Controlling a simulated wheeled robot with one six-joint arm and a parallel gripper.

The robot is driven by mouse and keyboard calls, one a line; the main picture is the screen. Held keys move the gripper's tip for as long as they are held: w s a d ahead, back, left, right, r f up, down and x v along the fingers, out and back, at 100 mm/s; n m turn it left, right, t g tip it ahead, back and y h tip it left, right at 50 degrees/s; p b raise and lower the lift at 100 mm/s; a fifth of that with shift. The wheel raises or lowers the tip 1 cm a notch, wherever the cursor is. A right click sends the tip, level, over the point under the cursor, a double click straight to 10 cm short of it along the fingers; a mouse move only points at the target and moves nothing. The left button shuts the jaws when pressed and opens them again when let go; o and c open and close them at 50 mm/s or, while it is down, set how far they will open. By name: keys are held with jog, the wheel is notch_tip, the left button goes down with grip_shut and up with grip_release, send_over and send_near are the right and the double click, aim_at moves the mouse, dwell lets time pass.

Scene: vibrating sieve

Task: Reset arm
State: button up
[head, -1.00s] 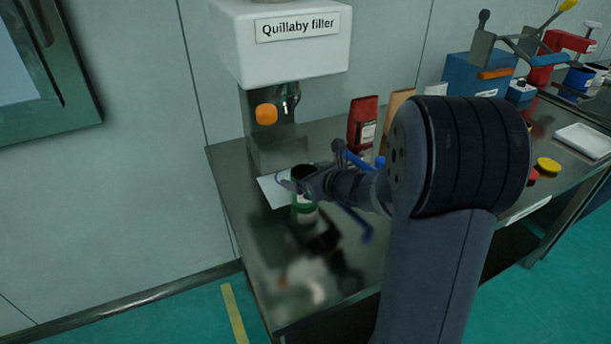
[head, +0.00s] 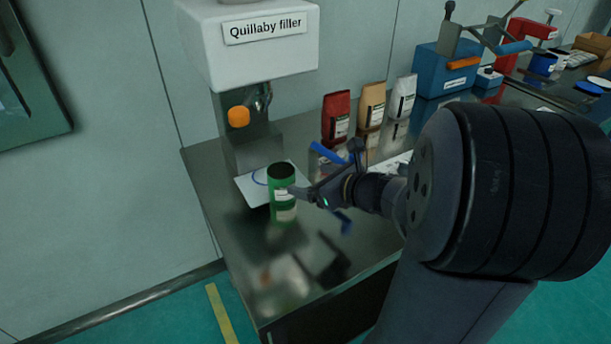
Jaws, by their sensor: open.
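A green can (head: 283,178) with a dark open top and a white label stands upright on the steel table, at the front right edge of a white plate (head: 250,190) under the Quillaby filler (head: 262,45). My gripper (head: 300,194) is open, just right of the can and pointing at it. Its tip overlaps the can's right side in the picture; I cannot tell whether they touch. My arm reaches in from the right.
Red, tan and white bags (head: 372,106) stand behind my gripper. A blue box (head: 446,70) and a red device (head: 527,32) are farther right. The front left of the steel table (head: 250,270) is clear apart from reflections.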

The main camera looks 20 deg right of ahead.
aim_at(281, 164)
dwell(0.3)
jog(key=b+x, duration=0.1)
jog(key=x, duration=1.1)
jog(key=shift+s+f+b, duration=0.1)
jog(key=shift+f+b, duration=0.15)
jog(key=shift+b, duration=0.1)
jog(key=shift+r+p, duration=0.6)
jog(key=shift+r, duration=1)
